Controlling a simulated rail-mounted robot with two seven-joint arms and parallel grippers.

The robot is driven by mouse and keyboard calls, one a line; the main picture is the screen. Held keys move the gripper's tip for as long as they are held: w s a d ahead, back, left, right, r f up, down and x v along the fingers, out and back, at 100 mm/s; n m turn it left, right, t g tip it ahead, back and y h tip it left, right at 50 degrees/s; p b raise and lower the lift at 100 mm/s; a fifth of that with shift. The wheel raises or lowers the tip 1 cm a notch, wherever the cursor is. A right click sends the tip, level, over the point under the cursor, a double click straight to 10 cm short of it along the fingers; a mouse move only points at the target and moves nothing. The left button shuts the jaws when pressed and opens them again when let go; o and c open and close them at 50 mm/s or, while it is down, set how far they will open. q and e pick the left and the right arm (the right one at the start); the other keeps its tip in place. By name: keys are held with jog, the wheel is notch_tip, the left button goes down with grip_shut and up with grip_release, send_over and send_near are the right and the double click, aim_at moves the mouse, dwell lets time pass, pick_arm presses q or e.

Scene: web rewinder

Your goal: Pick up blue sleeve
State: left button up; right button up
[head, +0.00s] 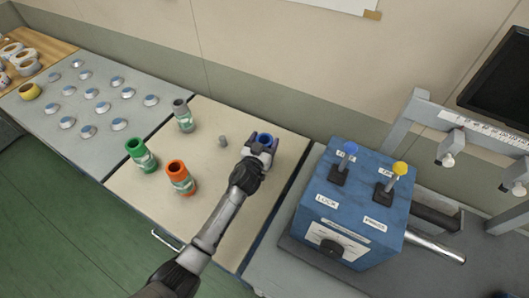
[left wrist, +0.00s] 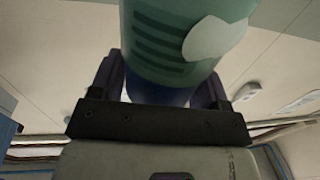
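The blue sleeve (head: 265,138) is at my left gripper (head: 262,147), over the right part of the beige table top. In the head view its round blue open end shows, and the gripper hides most of its body. In the left wrist view the sleeve (left wrist: 160,90) stands between the two fingers of my left gripper (left wrist: 162,92), with a teal label band and a white patch on it. The fingers lie against its blue sides and look shut on it. Its gap to the table cannot be told. My right gripper is not in view.
Green (head: 136,150), orange (head: 178,174) and grey (head: 183,113) sleeves stand on the beige table (head: 212,170). A small grey peg (head: 223,141) stands left of the gripper. A blue control box (head: 352,200) with two levers is at right. A grey table (head: 95,122) with several discs is at left.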

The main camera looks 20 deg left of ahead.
pick_arm(q)
jog(key=c, duration=1.1)
jog(key=shift+r, duration=0.1)
